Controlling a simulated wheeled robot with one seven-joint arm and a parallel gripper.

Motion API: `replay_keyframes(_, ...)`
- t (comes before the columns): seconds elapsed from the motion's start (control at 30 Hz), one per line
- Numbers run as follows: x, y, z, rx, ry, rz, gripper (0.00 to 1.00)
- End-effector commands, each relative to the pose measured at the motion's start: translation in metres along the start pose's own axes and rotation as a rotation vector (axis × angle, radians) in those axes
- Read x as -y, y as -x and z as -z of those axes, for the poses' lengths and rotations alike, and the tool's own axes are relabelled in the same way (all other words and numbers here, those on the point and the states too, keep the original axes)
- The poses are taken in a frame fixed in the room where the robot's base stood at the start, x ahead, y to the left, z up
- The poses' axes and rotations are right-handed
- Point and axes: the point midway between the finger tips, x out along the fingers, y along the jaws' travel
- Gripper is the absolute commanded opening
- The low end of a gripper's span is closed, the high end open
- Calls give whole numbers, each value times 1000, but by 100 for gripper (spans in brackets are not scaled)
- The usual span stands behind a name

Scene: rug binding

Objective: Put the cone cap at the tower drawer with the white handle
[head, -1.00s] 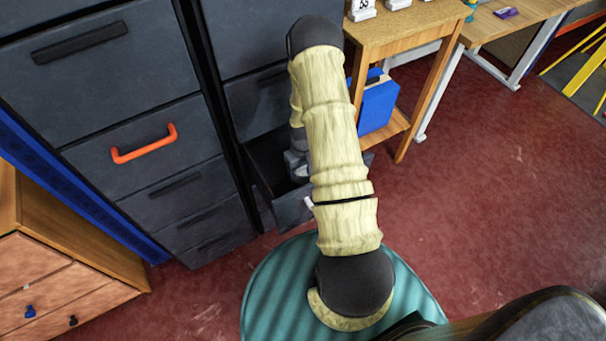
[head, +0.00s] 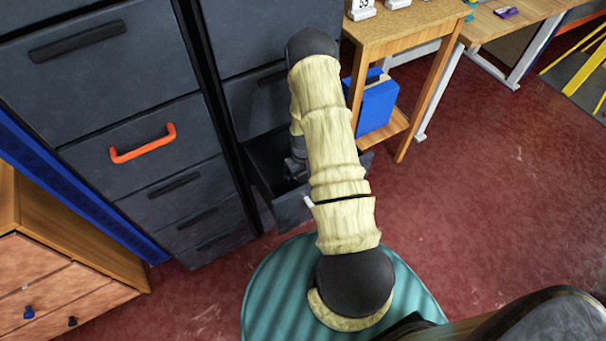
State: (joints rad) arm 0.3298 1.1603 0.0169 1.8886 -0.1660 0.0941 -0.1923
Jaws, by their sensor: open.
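A lower drawer (head: 290,208) of the dark grey right-hand cabinet stands pulled open. A bit of a white handle (head: 308,201) shows on its front, beside my arm. My gripper (head: 297,170) is at the opening of this drawer, partly hidden behind my own arm. It is open; its fingertips are hard to make out against the dark interior. I cannot see the cone cap in this view; my arm covers part of the drawer.
The left-hand cabinet has a shut drawer with an orange handle (head: 143,143). A wooden side table (head: 405,30) with a blue box (head: 374,104) on its lower shelf stands right of the open drawer. A wooden chest (head: 60,255) is at lower left. Red floor (head: 500,200) is clear at right.

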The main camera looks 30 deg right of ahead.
Motion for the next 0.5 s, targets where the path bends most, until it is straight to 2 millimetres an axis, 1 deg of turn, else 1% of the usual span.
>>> replay_keyframes(0.17, 0, 7, 0, -1, 0, 0, 90)
replay_keyframes(0.27, 0, 18, 0, -1, 0, 0, 90)
replay_keyframes(0.37, 0, 35, 1, -4, 0, -1, 90)
replay_keyframes(0.5, -1, 62, 1, -4, 0, -1, 90)
